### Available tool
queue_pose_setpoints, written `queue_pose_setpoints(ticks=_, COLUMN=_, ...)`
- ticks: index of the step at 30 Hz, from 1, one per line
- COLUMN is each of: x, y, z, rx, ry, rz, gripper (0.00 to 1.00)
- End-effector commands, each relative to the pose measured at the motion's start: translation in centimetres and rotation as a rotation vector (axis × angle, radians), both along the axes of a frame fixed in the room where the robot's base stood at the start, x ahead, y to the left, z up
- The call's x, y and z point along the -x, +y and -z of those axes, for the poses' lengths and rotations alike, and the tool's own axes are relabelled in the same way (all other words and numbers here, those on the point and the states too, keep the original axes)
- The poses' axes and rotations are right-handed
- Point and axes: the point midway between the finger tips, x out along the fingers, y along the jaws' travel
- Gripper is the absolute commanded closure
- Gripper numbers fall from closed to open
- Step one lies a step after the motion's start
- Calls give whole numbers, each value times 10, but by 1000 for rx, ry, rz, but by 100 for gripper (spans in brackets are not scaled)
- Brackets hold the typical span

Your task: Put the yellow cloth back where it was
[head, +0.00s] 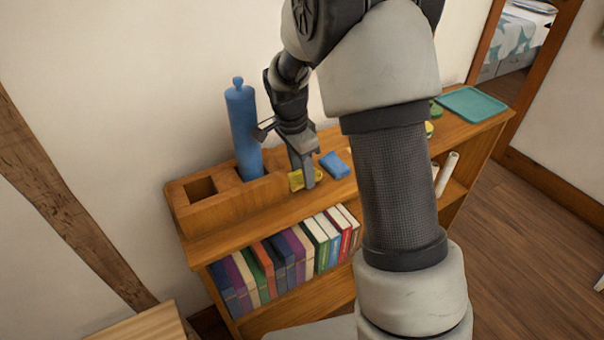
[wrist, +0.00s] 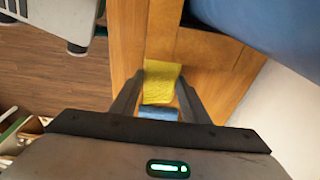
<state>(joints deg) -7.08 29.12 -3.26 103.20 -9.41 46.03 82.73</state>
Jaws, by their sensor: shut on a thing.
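The yellow cloth (head: 298,180) is at the top of the wooden shelf unit, beside the wooden holder and left of a folded blue cloth (head: 335,165). My gripper (head: 302,181) points down at the yellow cloth and is shut on it. In the wrist view the yellow cloth (wrist: 162,82) shows between the two fingers (wrist: 160,108), with the blue cloth (wrist: 158,113) close by. I cannot tell whether the yellow cloth touches the shelf top or is slightly raised.
A tall blue bottle-like object (head: 243,130) stands in one slot of the wooden holder (head: 220,205); the slot to its left is empty. Books (head: 290,255) fill the shelf below. A green tray (head: 470,104) lies at the right end. My arm hides part of the shelf top.

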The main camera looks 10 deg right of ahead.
Motion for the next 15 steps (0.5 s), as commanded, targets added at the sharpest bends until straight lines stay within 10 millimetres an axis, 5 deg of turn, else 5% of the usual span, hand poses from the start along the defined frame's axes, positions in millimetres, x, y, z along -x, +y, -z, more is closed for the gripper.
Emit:
queue_pose_setpoints(ticks=14, x=0, y=0, z=15, rx=0, ry=-1, rz=0, gripper=76)
queue_pose_setpoints(ticks=15, x=0, y=0, z=15, rx=0, ry=-1, rz=0, gripper=57)
